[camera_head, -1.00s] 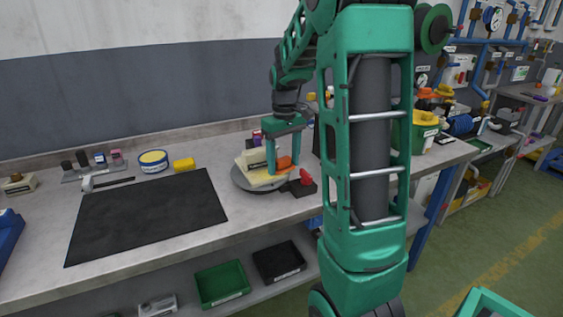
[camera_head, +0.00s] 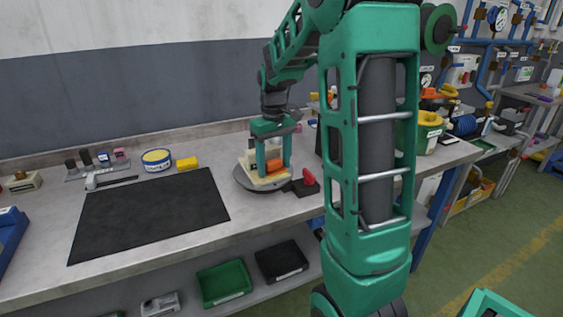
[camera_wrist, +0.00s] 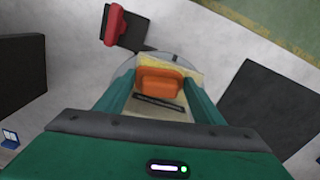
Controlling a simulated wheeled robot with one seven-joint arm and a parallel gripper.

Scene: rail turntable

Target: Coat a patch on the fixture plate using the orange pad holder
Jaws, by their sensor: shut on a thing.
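The orange pad holder (camera_wrist: 160,83) is between the fingers of my gripper (camera_wrist: 158,90) in the wrist view, and my gripper is shut on it. In the head view my gripper (camera_head: 272,172) points down over the round grey turntable (camera_head: 241,182). The orange holder (camera_head: 275,166) shows partly behind a finger. A pale yellow fixture plate (camera_head: 262,180) lies on the turntable under the holder; it also shows in the wrist view (camera_wrist: 188,70). A cream block with a dark label strip stands on the turntable. I cannot tell whether the pad touches the plate.
A dark base with a red knob (camera_head: 309,178) stands right of the turntable at the bench edge. A black mat (camera_head: 150,213) lies to the left. A yellow block (camera_head: 187,163) and a blue-and-yellow tin (camera_head: 156,160) stand behind it. Bins sit on the shelf below.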

